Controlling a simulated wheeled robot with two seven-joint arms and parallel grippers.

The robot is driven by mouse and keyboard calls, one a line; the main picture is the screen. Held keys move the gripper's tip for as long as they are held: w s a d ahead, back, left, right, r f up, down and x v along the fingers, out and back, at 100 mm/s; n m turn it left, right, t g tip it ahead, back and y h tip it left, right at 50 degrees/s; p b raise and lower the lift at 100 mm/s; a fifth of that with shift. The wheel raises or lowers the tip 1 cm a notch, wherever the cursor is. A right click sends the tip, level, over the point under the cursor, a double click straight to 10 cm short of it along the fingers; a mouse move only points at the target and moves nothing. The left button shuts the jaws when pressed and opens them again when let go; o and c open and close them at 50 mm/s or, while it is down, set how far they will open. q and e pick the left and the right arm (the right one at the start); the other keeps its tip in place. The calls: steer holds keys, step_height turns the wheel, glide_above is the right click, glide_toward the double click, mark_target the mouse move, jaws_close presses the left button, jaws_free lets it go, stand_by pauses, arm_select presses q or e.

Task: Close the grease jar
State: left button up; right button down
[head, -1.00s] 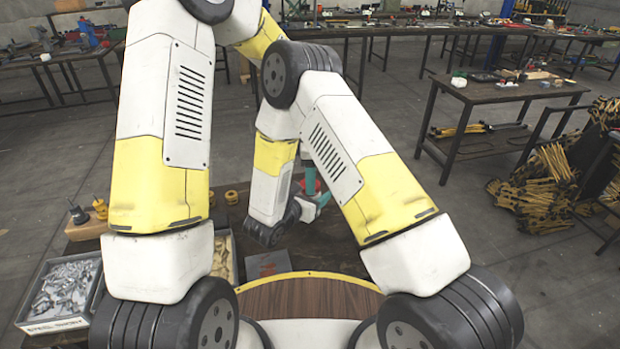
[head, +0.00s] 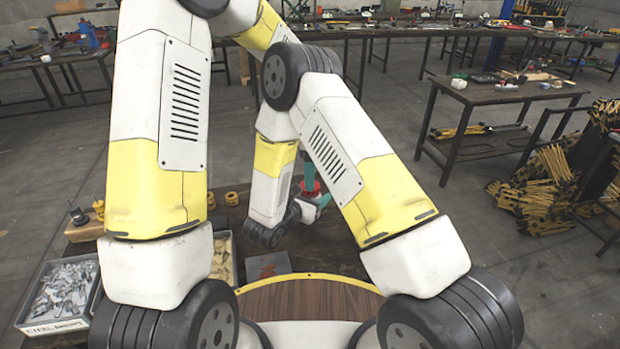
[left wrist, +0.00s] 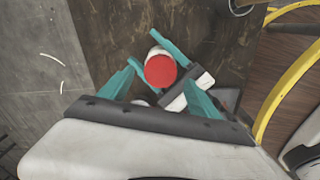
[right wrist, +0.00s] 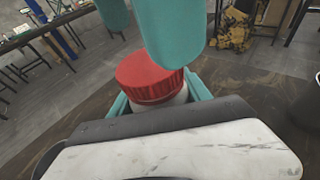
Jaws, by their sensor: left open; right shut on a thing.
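The grease jar (right wrist: 178,97) is white and stands upright, with a red ribbed lid (right wrist: 148,76) sitting on its top. Whether the lid is screwed tight I cannot tell. My right gripper (right wrist: 158,97) is shut on the jar's body, its teal fingers on either side below the lid. My left gripper (left wrist: 160,72) is open above the lid, fingers pointing down, with nothing between them. In the head view, a teal finger of my left gripper (head: 308,163) shows just above the red lid (head: 310,187). The rest of the jar is mostly hidden there.
A bin of grey metal parts (head: 62,292) and a bin of tan parts (head: 222,262) stand on the left. Yellow rings (head: 232,198) lie behind them. A grey tray (head: 268,264) lies in front of my right wrist. Dark bare tabletop (head: 335,240) shows beside it.

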arm_select(q)
steer(key=shift+r, duration=0.8)
steer(key=shift+c, duration=1.3)
step_height(320, 180, up, 3)
steer(key=n, duration=0.3)
steer(key=shift+r, duration=0.2)
steer(key=shift+f, duration=4)
steer(key=c, duration=1.3)
steer(key=m, duration=0.3)
